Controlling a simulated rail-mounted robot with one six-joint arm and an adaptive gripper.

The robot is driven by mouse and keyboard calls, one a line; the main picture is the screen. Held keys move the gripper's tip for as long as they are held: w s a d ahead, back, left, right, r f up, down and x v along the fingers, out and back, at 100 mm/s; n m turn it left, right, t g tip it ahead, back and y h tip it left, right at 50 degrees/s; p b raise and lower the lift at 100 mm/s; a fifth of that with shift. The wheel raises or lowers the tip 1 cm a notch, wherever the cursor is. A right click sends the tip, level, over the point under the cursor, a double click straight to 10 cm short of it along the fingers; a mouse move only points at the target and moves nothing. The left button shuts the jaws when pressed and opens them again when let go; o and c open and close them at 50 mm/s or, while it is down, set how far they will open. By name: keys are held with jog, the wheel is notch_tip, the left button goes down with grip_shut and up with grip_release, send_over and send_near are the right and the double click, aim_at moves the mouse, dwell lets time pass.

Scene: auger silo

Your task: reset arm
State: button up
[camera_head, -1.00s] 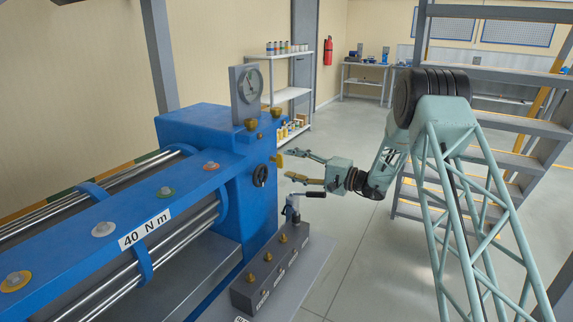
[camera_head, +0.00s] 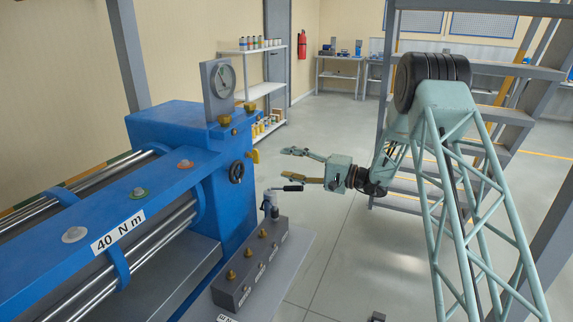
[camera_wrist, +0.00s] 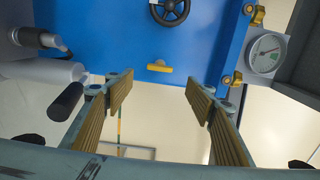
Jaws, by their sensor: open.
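My gripper (camera_head: 292,168) is open and empty in the head view. It is held in the air to the right of the blue machine (camera_head: 170,128), with its fingers pointing left toward the machine's end face. In the wrist view, the two padded fingers (camera_wrist: 160,97) are spread wide with nothing between them. Beyond them is the blue end face (camera_wrist: 110,40), with a yellow tab handle (camera_wrist: 159,67) and a black handwheel (camera_wrist: 169,10). The fingers appear apart from the machine.
A lever tool (camera_head: 272,203) stands on the dark block (camera_head: 252,262) just below my gripper. A gauge (camera_head: 222,78) stands on the machine. Metal stairs (camera_head: 500,100) rise behind my arm. Open floor (camera_head: 335,240) lies right of the block, and a shelf (camera_head: 262,90) is behind.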

jog(key=s+a+r+n+g+h, duration=0.1)
jog(key=s+a+r+g, duration=0.15)
jog(key=s+r, duration=0.45)
jog(key=s+a+r+n+g+h, duration=0.1)
jog(key=s+a+r+n+g, duration=0.15)
jog(key=s+r, duration=0.45)
jog(key=s+d+r+g+h, duration=0.1)
jog(key=s+r+h, duration=0.1)
jog(key=s, duration=0.9)
jog(key=s+r+g+h, duration=0.1)
jog(key=s+r+h, duration=0.15)
jog(key=s, duration=0.75)
jog(key=s+d+t+h, duration=0.1)
jog(key=s+d+h, duration=0.2)
jog(key=s+d, duration=0.4)
jog(key=s+d+r+n+t+h, duration=0.1)
jog(key=s+d+h, duration=0.2)
jog(key=s+d, duration=0.5)
jog(key=s+d+t+h, duration=0.1)
jog(key=s+d+h, duration=0.3)
jog(key=s, duration=1.8)
jog(key=d, duration=0.3)
jog(key=shift+s+d+r+p, duration=0.2)
jog(key=shift+s+p, duration=0.1)
jog(key=shift+p, duration=0.05)
